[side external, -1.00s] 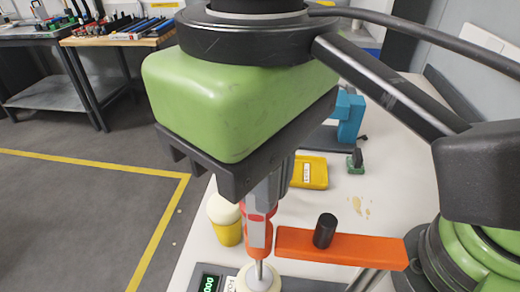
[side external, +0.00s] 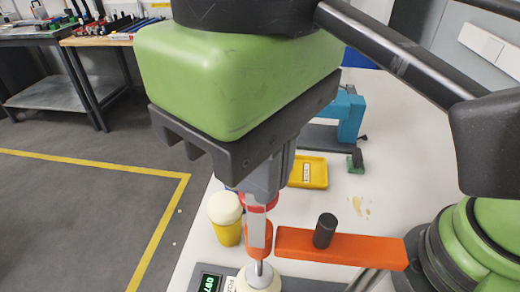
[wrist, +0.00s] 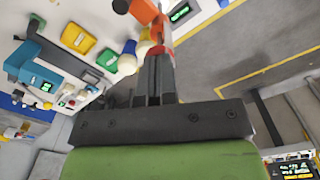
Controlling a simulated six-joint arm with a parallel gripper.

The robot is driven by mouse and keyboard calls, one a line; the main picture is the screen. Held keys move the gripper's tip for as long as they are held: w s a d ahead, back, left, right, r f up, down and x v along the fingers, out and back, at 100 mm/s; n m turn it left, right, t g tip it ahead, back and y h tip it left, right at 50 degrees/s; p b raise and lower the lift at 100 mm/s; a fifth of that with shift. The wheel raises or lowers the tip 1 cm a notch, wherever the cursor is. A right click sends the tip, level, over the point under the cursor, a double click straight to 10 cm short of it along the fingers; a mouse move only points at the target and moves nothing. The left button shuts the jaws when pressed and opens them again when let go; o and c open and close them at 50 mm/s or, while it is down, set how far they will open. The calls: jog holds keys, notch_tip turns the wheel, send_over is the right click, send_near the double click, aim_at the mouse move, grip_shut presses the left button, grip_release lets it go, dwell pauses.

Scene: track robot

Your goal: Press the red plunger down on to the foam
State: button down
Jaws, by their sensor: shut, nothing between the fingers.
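The red plunger (side external: 266,238) stands upright at the lower middle of the side view, beside an orange bar. Its thin metal rod comes down to the cream foam (side external: 258,281), which is cut off by the lower picture edge. My gripper (side external: 260,192) is shut and empty, its grey fingers overlapping the plunger's upper part. Whether they touch it is unclear. In the wrist view my gripper (wrist: 157,55) points at the plunger (wrist: 158,33), which is partly hidden. A dark unit with a green display (side external: 209,283) sits by the foam; it seems to read 097.
The orange bar (side external: 350,249) with a black knob (side external: 325,230) is close on the right. A yellow cup with a cream top (side external: 225,216) stands close on the left. A yellow tray (side external: 308,172) and a blue device (side external: 345,115) are behind on the white table.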

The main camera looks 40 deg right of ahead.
jog(key=shift+r, duration=3.85)
jog(key=shift+d, duration=0.1)
jog(key=w+d+m+t+y, duration=0.2)
jog(key=d+m+t+y, duration=0.1)
jog(key=d, duration=1.2)
jog(key=s+d+f+m+t+h, duration=0.1)
jog(key=s+d+f+m+t, duration=0.3)
jog(key=d, duration=0.4)
jog(key=shift+d, duration=0.15)
